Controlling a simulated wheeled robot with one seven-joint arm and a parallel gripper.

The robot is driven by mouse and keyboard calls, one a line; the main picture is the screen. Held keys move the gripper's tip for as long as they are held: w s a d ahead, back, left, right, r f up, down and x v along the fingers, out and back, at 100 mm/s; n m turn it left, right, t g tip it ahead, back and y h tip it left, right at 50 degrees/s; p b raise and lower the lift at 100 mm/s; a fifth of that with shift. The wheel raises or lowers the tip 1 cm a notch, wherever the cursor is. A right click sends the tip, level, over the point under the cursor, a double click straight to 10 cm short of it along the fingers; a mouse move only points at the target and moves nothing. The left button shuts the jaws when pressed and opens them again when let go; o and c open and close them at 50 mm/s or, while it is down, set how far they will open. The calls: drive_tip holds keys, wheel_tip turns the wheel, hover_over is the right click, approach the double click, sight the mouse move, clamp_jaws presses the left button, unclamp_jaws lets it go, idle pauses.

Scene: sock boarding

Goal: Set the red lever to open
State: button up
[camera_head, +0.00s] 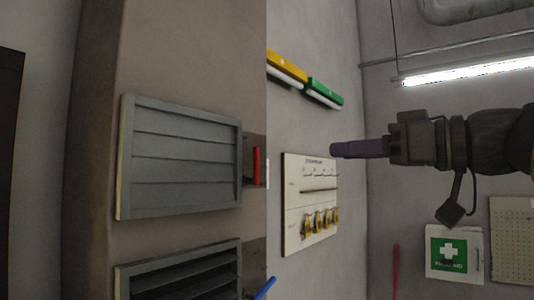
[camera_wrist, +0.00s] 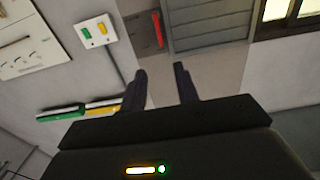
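The red lever (camera_head: 256,166) stands upright at the right edge of the upper grey louvre (camera_head: 180,158), whose slats look closed. In the wrist view the red lever (camera_wrist: 157,30) shows near the top, beside the louvre (camera_wrist: 211,24). My gripper (camera_head: 334,150) is to the right of the lever in the head view, apart from it. In the wrist view my gripper (camera_wrist: 160,72) has its two dark fingers spread with nothing between them. The lever lies beyond the fingertips.
A lower louvre (camera_head: 180,275) with open-looking slats has a blue lever (camera_head: 265,288). A white padlock board (camera_head: 311,203), yellow (camera_head: 287,66) and green (camera_head: 325,92) bars and a first-aid box (camera_head: 454,253) are on the walls. A switch plate (camera_wrist: 96,31) is near the red lever.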

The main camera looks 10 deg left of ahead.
sight(258, 157)
drive_tip(key=p+x, duration=0.3)
drive_tip(key=x, duration=0.4)
drive_tip(key=p+x, duration=0.4)
drive_tip(key=x, duration=0.3)
drive_tip(key=shift+w+a+r, duration=0.1)
drive_tip(key=shift+a+r, duration=0.1)
drive_tip(key=shift+r, duration=0.05)
drive_tip(key=shift+w+a+f, duration=0.2)
drive_tip(key=shift+w+a, duration=0.05)
drive_tip(key=shift+a, duration=0.35)
clamp_jaws()
